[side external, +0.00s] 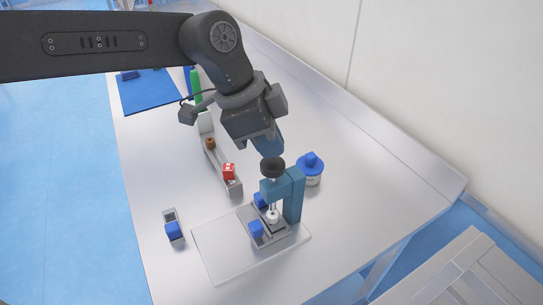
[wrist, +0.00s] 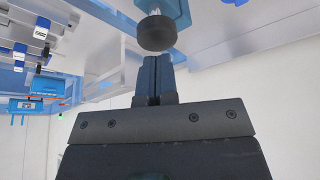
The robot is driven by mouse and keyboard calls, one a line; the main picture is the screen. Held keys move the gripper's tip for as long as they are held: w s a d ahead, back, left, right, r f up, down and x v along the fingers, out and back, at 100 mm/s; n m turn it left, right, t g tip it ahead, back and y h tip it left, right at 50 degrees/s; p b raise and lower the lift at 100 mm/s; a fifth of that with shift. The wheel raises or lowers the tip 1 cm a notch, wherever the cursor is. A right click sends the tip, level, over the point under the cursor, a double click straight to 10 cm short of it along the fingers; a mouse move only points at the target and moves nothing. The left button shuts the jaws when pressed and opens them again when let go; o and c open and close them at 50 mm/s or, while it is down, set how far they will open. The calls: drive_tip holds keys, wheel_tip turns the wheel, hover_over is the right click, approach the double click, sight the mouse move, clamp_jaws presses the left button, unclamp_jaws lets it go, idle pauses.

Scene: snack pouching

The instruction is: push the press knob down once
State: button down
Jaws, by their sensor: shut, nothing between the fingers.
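The press knob (side external: 272,167) is a black round cap on top of a blue press (side external: 292,195). The press stands on a grey base plate on the table. My gripper (side external: 274,153) is shut and empty, with its blue fingertips pointing down just above the knob. In the side view the fingertips overlap the knob's top edge, so I cannot tell whether they touch. In the wrist view the black knob (wrist: 156,33) lies straight beyond the shut fingertips (wrist: 159,58). A small white piece (side external: 272,216) sits under the press.
A white jar with a blue lid (side external: 311,162) stands close behind the press. A small blue-and-grey item (side external: 172,229) lies front left. A blue mat (side external: 150,95) is at the back. The table's right side is clear.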

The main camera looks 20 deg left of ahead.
drive_tip(key=shift+f, duration=1.45)
drive_tip(key=shift+r, duration=3.6)
